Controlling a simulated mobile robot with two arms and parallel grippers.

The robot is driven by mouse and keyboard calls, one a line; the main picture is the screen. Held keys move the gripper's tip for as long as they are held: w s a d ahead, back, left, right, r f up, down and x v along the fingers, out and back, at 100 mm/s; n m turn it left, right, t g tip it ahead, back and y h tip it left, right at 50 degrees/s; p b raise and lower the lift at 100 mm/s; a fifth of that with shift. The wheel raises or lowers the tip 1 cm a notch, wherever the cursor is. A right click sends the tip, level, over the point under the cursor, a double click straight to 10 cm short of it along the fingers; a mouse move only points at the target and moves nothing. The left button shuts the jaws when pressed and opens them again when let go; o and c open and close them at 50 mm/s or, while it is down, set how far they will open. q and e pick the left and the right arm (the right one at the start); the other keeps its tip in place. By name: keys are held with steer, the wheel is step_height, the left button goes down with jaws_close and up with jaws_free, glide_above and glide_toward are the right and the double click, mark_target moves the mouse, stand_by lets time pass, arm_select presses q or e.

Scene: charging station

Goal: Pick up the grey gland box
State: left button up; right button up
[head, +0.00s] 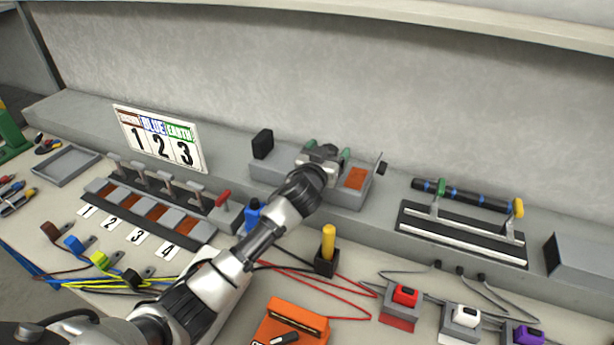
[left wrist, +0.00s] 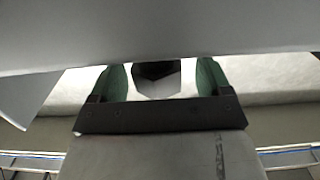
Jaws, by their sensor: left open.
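My left gripper (head: 329,149) reaches over the back ledge with its two green fingertips apart. In the left wrist view, the green fingers of my left gripper (left wrist: 160,82) stand on either side of a dark, faceted piece with a pale grey part below it. This may be part of the grey gland box, but most of it is hidden and I cannot tell whether the fingers touch it. In the head view, the gripper and wrist cover this spot. My right gripper is not in view.
A long grey fixture (head: 267,174) with an orange panel (head: 356,178) lies under the gripper. A black block (head: 263,143) stands left of it. A numbered sign (head: 160,139) leans farther left. A black-and-white rack (head: 462,234) is to the right. A yellow-handled tool (head: 328,243) stands in front.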

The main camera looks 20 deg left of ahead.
arm_select(q)
steer(key=shift+w, duration=0.25)
steer(key=shift+s, duration=0.1)
steer(key=shift+c, duration=0.5)
steer(key=shift+r, duration=0.1)
jaws_close()
